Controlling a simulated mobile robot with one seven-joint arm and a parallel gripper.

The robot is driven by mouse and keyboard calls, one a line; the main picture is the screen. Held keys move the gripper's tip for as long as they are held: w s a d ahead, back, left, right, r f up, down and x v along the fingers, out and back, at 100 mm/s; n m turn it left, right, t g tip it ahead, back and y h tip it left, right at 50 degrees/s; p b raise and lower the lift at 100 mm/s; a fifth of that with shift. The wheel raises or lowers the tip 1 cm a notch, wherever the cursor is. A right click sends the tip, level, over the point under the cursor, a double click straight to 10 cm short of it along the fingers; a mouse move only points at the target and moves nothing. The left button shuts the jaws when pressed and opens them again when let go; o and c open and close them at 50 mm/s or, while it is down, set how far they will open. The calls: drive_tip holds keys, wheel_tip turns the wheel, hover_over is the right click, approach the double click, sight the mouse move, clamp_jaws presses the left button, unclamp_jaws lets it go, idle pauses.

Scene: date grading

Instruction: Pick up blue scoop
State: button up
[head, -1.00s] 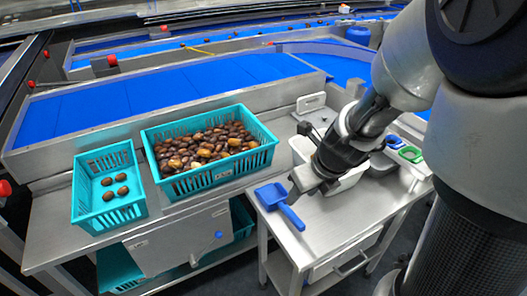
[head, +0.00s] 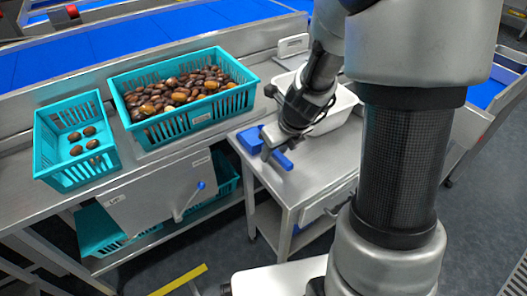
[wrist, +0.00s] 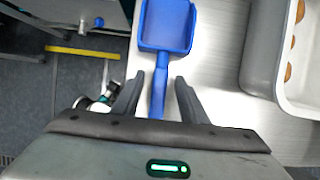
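The blue scoop (head: 249,138) lies on the steel side table (head: 318,172), partly hidden by my gripper in the head view. In the wrist view the scoop (wrist: 167,24) has its pan at the top and its handle pointing down toward me. My gripper (wrist: 155,85) is open, with one finger on each side of the scoop's handle and a gap visible on both sides. In the head view my gripper (head: 278,150) is over the handle. I cannot tell the exact height of the fingers above the table.
A white tub (head: 345,104) stands on the side table just right of the scoop; its wall shows in the wrist view (wrist: 262,50). A large teal crate (head: 185,128) full of dates and a smaller teal crate (head: 58,165) with several dates stand on the bench to the left.

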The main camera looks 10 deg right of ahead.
drive_tip(key=shift+w+f, duration=0.15)
drive_tip(key=shift+f, duration=0.4)
drive_tip(key=shift+a+r, duration=0.1)
clamp_jaws()
wheel_tip(320, 180, up, 10)
drive_tip(key=p, duration=0.7)
